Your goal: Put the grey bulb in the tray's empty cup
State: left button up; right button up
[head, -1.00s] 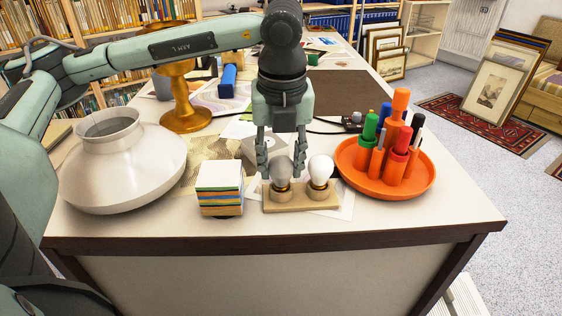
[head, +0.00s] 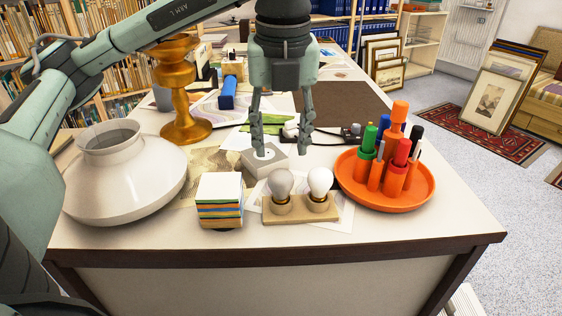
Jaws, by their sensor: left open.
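The grey bulb (head: 281,184) stands upright in the left cup of the small wooden tray (head: 301,218). A white bulb (head: 320,181) stands in the tray's right cup, beside it. Both tray cups hold a bulb. My left gripper (head: 281,150) is open and empty, pointing down, above and behind the grey bulb in the head view. Its two fingers are spread apart and clear of the bulb. My right gripper is not in view.
A stack of coloured cards (head: 219,200) stands left of the tray. An orange dish (head: 418,198) with several markers is on the right. A pale block (head: 262,164) lies behind the tray. A white vase (head: 125,178) and gold stand (head: 186,128) are on the left.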

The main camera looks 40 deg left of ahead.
pick_arm(q)
jog(key=shift+s+d+r+p, duration=0.1)
jog(key=shift+s+r+p, duration=0.1)
jog(key=shift+r, duration=0.75)
jog(key=shift+s+d+r+p, duration=0.1)
jog(key=shift+r+p, duration=0.1)
jog(key=shift+r, duration=0.75)
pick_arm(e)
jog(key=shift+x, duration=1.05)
